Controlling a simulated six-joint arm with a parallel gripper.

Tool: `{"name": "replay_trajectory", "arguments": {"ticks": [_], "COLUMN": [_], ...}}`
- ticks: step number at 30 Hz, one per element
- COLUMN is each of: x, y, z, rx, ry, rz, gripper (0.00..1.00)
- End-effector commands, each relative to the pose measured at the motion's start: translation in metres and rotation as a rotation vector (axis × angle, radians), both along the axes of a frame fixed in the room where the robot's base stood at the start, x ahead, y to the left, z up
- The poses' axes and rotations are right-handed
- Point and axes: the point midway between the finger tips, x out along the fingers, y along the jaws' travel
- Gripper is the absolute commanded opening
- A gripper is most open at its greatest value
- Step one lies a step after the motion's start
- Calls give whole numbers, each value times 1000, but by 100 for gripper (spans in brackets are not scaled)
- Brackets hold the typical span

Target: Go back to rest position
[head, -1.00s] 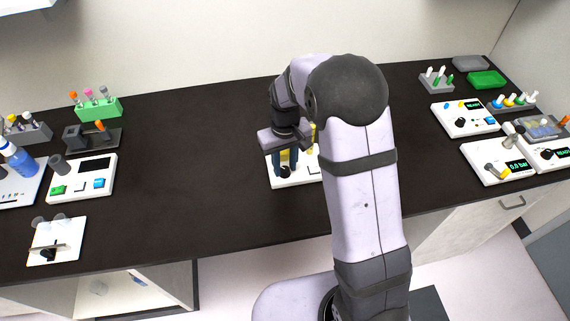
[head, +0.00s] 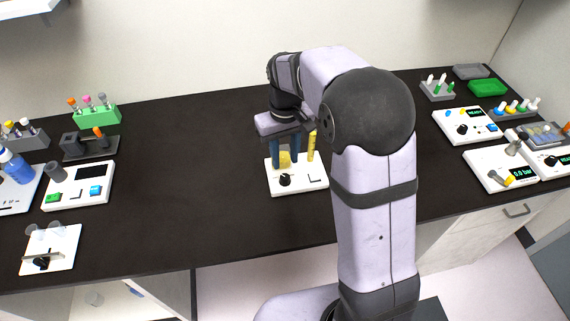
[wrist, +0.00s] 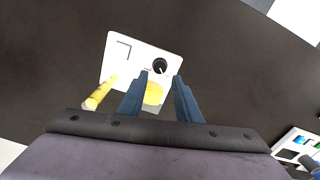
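My gripper (head: 285,152) is above the white device with a black knob (head: 296,186) in the middle of the bench. In the wrist view its two blue fingers (wrist: 161,85) are spread apart with nothing held between them. Beyond the fingertips the white device (wrist: 130,60) shows its black knob and a yellow round part (wrist: 154,93). A yellow upright piece (head: 311,147) stands at the device's back right and also shows in the wrist view (wrist: 98,94). My arm reaches over the bench from the front.
At left stand a green tube rack (head: 98,117), a dark block holder (head: 90,148) and a white device with buttons (head: 78,187). At right are white devices with displays (head: 468,126) and a green tray (head: 488,87). The bench between is bare.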

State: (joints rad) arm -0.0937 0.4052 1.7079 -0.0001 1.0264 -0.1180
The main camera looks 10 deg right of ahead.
Motion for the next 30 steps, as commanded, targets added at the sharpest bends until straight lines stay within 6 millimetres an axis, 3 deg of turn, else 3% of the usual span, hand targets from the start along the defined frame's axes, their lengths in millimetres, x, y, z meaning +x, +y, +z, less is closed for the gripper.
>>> {"name": "replay_trajectory", "arguments": {"ticks": [17,21,23,26,30], "x": [0,14,4,-26,-83], "y": [0,1,0,-3,-9], "z": [4,2,-13,-41,-64], "rx": [0,7,6,0,-9], "ry": [0,-59,-48,2,58], "rz": [-4,-44,-63,-84,-111], "gripper": [31,31,31,31,31]}}
